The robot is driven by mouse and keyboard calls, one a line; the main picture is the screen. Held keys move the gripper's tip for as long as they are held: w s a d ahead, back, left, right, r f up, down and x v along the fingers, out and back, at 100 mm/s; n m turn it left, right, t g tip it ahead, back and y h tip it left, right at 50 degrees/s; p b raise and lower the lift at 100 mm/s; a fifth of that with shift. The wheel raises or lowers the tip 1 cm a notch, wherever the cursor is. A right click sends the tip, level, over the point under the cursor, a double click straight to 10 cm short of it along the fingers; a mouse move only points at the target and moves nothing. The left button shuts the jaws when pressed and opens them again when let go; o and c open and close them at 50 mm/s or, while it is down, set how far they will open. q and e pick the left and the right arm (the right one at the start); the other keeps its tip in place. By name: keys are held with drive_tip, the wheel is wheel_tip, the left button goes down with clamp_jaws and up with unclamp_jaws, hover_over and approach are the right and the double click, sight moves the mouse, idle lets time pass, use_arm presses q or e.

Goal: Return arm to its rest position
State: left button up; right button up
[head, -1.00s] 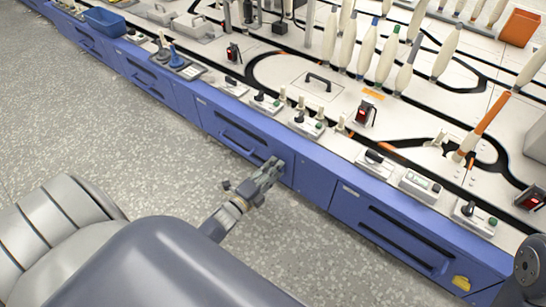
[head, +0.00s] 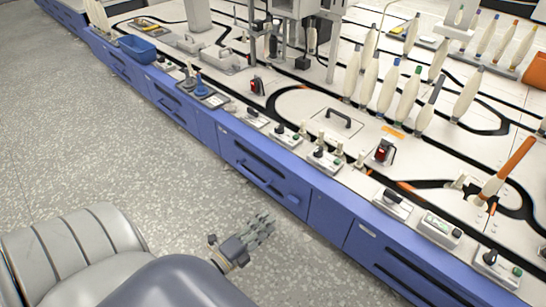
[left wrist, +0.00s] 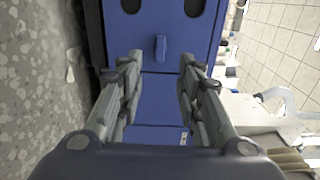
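My left gripper (head: 262,230) hangs over the speckled floor, in front of the blue cabinet fronts of the machine and apart from them in the head view. In the left wrist view its two fingers (left wrist: 160,85) stand well apart, with nothing between them. Behind them is the blue cabinet front (left wrist: 155,100) with a small handle. My right gripper does not show in either view now.
The long machine (head: 330,120) has a white top with black tracks and several upright bobbins (head: 386,92). A blue bin (head: 137,49) stands at its left and an orange bin (head: 536,72) at the right. The speckled floor (head: 100,150) is clear on the left.

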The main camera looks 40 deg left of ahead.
use_arm(q)
drive_tip(key=shift+s, duration=0.3)
idle(0.4)
